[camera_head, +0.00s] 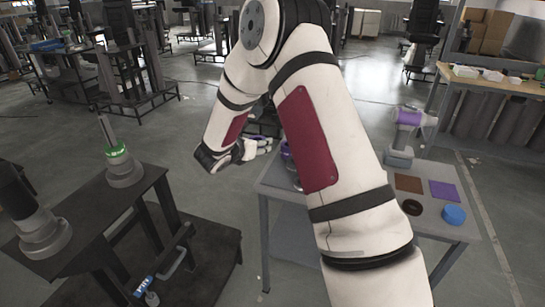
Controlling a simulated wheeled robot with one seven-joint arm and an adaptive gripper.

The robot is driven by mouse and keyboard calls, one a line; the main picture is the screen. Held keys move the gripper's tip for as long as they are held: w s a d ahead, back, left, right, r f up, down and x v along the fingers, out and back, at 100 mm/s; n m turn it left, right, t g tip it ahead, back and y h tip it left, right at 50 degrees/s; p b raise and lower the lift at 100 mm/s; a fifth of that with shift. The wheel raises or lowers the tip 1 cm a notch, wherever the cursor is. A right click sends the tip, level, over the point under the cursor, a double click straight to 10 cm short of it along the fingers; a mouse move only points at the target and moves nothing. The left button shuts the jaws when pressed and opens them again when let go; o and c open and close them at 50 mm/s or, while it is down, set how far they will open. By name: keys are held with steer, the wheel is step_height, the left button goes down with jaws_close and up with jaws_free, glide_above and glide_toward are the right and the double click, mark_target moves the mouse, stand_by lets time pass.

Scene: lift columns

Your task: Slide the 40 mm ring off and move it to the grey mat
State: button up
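My gripper (262,146) is at the left edge of the grey table, pointing right. It is small in view, and I cannot tell whether its fingers are open or shut. A purple ring-like part (287,149) shows just right of the fingers, mostly hidden behind my arm. I cannot tell whether they touch. No ring size can be read, so I cannot tell which ring is the 40 mm one. No grey mat is clearly visible; my arm covers much of the grey table (440,231).
On the grey table's right are a brown mat (409,183), a purple mat (444,190), a black ring (412,207), a blue round part (454,215) and a purple-topped device (409,116). A dark table (95,228) at left holds a post with a green band (116,149).

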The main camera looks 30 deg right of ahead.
mark_target(275, 180)
steer(key=shift+s+d+f+m+g+h+b, duration=0.2)
steer(key=shift+d+f+m+g+b, duration=0.7)
steer(key=shift+f, duration=1.5)
steer(key=shift+s+d+f+m+g+h+b, duration=0.15)
steer(key=shift+d+f+g+h+b, duration=0.3)
steer(key=shift+d+f, duration=1.4)
steer(key=shift+d+f+m+g+h+b, duration=0.15)
steer(key=shift+d+f+m+g+b, duration=0.5)
steer(key=shift+f, duration=2.35)
steer(key=shift+a, duration=0.15)
steer(key=o, duration=1.4)
steer(key=v, duration=1.2)
steer(key=shift+s, duration=0.2)
